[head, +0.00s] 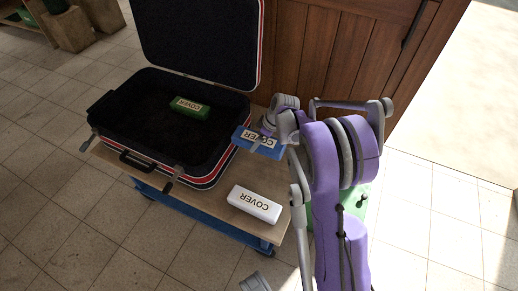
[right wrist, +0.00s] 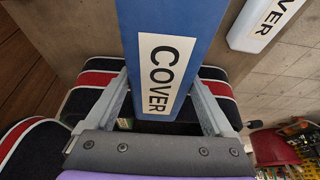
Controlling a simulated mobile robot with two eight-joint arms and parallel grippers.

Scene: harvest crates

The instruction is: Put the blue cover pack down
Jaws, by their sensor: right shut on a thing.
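The blue cover pack (head: 262,150) is in my right gripper (head: 265,131), beside the right wall of the open suitcase. In the right wrist view the blue pack (right wrist: 185,20) lies between the two fingers of the right gripper (right wrist: 160,98), its COVER label facing the camera. I cannot tell whether the pack touches the surface beneath. A green cover pack (head: 190,106) lies inside the dark suitcase (head: 222,160). A white cover pack (head: 255,204) lies on the wooden cart top (head: 222,200) in front; it also shows in the right wrist view (right wrist: 262,22).
The suitcase lid (head: 195,40) stands open at the back. A wooden door (head: 340,50) is behind the cart. A green object (head: 360,205) is partly hidden behind my right arm. The suitcase floor around the green pack is mostly clear.

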